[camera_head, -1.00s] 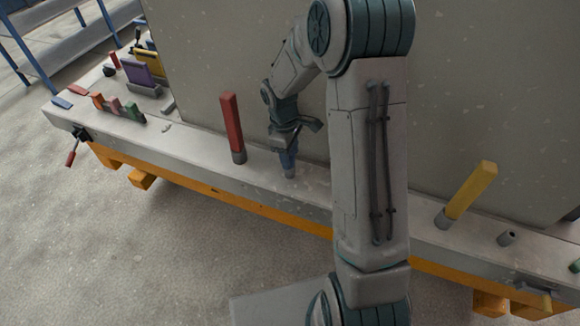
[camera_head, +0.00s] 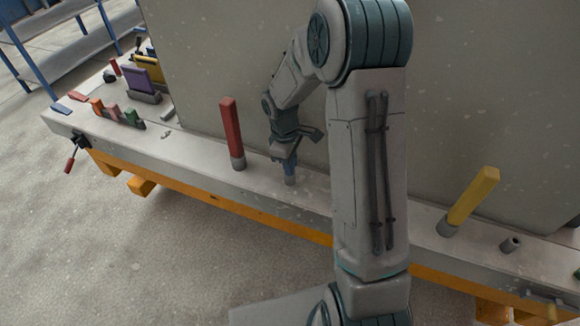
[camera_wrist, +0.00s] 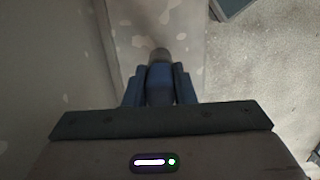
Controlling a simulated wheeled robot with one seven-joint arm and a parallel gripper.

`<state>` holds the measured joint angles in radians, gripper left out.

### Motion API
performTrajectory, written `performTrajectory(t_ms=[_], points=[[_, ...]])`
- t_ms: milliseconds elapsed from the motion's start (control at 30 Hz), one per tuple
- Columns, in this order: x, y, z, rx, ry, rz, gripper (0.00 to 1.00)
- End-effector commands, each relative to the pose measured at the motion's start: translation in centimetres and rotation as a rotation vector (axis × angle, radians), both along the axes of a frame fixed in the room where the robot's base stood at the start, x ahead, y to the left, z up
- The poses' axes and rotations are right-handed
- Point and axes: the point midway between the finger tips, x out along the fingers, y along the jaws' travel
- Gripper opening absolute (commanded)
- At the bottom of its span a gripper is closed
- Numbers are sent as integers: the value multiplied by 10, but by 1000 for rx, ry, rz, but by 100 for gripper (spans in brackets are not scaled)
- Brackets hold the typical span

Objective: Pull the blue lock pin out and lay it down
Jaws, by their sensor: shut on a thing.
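The blue lock pin (camera_head: 290,168) stands in a grey socket (camera_head: 290,180) on the pale bench ledge, in front of the large grey panel. My gripper (camera_head: 287,158) is above the socket and shut on the pin's upper part. In the wrist view the blue pin (camera_wrist: 159,88) sits between my two dark fingers, with the grey socket (camera_wrist: 160,55) just beyond it. The pin's lower end appears to be at or in the socket; how deep it sits cannot be told.
A red pin (camera_head: 231,132) stands upright to the left, and a yellow pin (camera_head: 472,197) leans to the right. An empty grey socket (camera_head: 510,244) is at far right. Small coloured blocks (camera_head: 115,112) lie at the ledge's left end. The ledge (camera_head: 190,150) between blocks and red pin is mostly clear.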

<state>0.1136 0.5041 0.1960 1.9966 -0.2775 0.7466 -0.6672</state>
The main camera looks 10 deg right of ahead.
Motion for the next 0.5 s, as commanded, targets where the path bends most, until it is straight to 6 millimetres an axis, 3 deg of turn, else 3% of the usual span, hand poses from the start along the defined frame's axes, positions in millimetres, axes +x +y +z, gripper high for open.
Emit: performTrajectory(t_ms=[500], points=[[0,0,28,0,-1,-1,0]])
